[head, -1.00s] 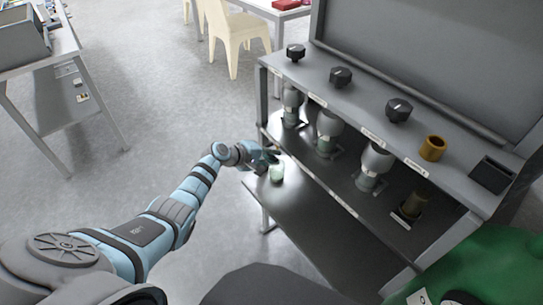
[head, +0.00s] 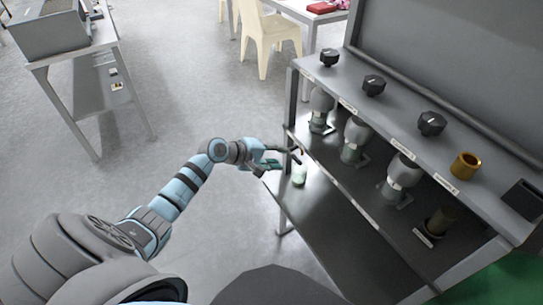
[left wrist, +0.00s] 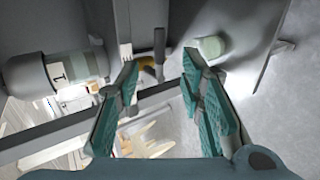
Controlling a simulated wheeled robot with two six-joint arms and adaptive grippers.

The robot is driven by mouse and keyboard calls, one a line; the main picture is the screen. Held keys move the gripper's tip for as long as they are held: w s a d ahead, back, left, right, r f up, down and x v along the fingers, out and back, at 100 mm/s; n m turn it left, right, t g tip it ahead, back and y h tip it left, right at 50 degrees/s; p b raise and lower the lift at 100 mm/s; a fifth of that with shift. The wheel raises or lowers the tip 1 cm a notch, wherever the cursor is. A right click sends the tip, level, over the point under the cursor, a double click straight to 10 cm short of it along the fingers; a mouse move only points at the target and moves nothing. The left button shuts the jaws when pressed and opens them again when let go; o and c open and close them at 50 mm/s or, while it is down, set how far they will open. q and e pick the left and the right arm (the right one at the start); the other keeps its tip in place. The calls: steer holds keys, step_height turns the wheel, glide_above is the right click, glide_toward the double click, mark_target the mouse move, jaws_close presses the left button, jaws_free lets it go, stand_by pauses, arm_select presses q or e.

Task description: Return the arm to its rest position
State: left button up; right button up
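My left arm reaches from the lower left of the head view to the near-left end of a grey washer stand. My left gripper (head: 283,158) is open and empty there. A small pale green cup (head: 299,176) stands on the lower shelf (head: 330,229), just right of the gripper and apart from it. In the left wrist view the two teal fingers (left wrist: 160,70) are spread, with nothing held between them. The cup (left wrist: 210,47) shows beyond the right finger. My right gripper does not show.
The stand's upper shelf carries black knobs (head: 373,85) and a brass ring (head: 465,166). Several grey fittings (head: 356,139) sit below it. A side table (head: 75,54) with a grey box (head: 48,28) stands upper left. A cream chair (head: 267,38) is behind. The floor left of the stand is clear.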

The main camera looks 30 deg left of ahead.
arm_select(q)
steer(key=v, duration=0.3)
steer(key=shift+s+r, duration=0.15)
stand_by(0.3)
